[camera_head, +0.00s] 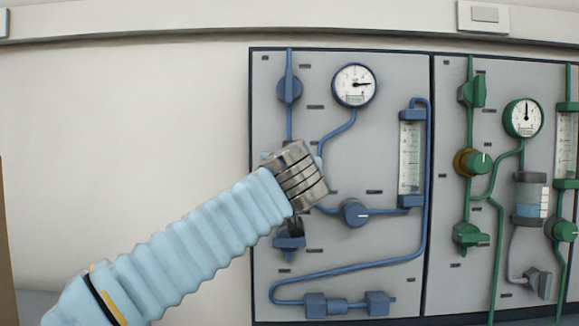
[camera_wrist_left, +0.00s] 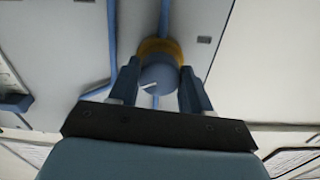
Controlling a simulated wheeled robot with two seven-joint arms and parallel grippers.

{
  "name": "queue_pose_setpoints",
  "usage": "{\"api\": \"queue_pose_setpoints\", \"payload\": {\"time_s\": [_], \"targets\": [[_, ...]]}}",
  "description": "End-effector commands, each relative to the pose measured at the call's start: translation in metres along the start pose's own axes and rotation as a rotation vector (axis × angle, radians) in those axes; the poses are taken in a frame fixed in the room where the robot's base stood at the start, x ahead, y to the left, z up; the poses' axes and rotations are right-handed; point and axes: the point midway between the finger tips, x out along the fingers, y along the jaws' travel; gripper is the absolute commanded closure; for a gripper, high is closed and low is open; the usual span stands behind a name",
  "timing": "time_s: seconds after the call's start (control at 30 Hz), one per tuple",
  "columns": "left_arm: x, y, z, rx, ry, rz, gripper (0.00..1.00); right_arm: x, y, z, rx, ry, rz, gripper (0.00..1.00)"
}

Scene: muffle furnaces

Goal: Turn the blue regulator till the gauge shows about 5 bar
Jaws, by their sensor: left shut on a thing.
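The blue regulator (camera_wrist_left: 158,78) is a round blue knob with a white mark and an orange-yellow collar, between the two fingers of my left gripper (camera_wrist_left: 158,88) in the left wrist view. The fingers are shut on it from both sides. In the head view my left wrist covers the regulator, and the gripper is mostly hidden at the blue panel's left side. The blue pressure gauge (camera_head: 354,85) is round with a white face, above and right of my gripper. Its dark needle points right, nearly level; its numbers are too small to read. My right gripper is not in view.
The blue panel (camera_head: 385,245) also carries a valve handle (camera_head: 289,89) above my gripper, another valve (camera_head: 289,241) just below it, a round knob (camera_head: 354,212) to its right and a flow tube (camera_head: 411,158). A green panel section (camera_head: 447,285) stands right. The wall at left is bare.

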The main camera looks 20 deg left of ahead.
Motion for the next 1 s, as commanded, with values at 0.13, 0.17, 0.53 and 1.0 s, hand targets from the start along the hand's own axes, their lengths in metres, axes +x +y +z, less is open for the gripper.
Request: {"api": "queue_pose_setpoints", "payload": {"time_s": [0.13,0.17,0.53,1.0], "targets": [[0.000,0.000,0.000,0.003,0.000,0.000,0.82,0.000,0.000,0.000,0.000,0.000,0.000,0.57],[0.000,0.000,0.000,0.002,0.000,0.000,0.82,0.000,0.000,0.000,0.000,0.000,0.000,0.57],[0.000,0.000,0.000,0.001,0.000,0.000,0.26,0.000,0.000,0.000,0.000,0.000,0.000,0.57],[-0.054,0.001,0.003,-0.001,0.003,0.004,0.26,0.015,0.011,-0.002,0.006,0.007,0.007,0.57]]}}
